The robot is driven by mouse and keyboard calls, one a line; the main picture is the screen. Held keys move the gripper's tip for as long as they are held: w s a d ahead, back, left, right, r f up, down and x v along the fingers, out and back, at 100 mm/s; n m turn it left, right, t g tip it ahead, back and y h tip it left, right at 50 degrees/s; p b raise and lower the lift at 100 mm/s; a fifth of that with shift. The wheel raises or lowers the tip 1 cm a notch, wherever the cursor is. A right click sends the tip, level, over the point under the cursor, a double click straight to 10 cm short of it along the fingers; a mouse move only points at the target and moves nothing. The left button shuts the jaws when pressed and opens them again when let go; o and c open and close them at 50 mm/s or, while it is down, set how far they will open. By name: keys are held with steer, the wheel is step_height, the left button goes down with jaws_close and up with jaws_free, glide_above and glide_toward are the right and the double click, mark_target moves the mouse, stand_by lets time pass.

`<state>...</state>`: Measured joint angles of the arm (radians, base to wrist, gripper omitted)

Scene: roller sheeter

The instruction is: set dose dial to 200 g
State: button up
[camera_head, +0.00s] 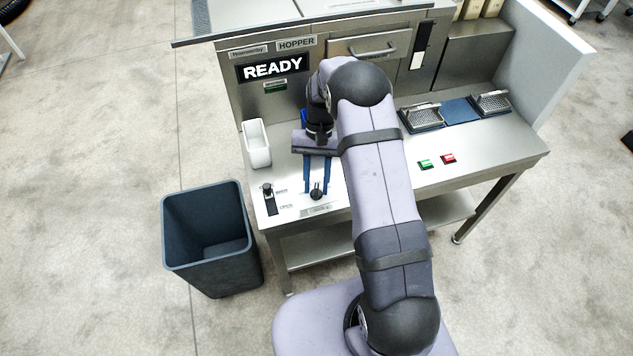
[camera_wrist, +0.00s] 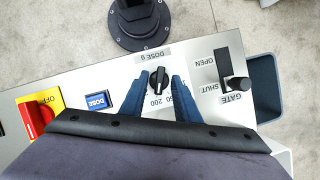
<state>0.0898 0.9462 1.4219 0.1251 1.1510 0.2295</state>
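The dose dial (camera_wrist: 158,82) is a small black knob on the steel panel, with "DOSE g" printed on one side and "200" and a partly hidden "50" on the other. In the head view the dial (camera_head: 317,191) sits near the front edge of the counter. My gripper (camera_wrist: 161,76) has its two blue fingers on either side of the knob, with small gaps seeming to show. It also points down at the dial in the head view (camera_head: 316,188). I cannot tell which number the dial points at.
The gate lever (camera_head: 267,189) stands left of the dial. In the wrist view a blue DOSE button (camera_wrist: 97,102) and a red OFF switch (camera_wrist: 36,118) lie left. The display (camera_head: 272,67) reads READY. A dark bin (camera_head: 207,225) stands on the floor, left.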

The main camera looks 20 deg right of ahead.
steer(key=b+v, duration=0.2)
steer(key=v, duration=0.5)
steer(key=shift+r, duration=0.15)
stand_by(0.9)
steer(key=s+a+r+n+t+h, duration=0.1)
steer(key=s+r+n+t, duration=0.1)
steer(key=s, duration=0.8)
steer(key=s+a+r+n+t, duration=0.1)
steer(key=s+n+t, duration=0.1)
steer(key=s, duration=0.9)
steer(key=shift+r+h, duration=0.35)
steer(key=shift+h, duration=0.05)
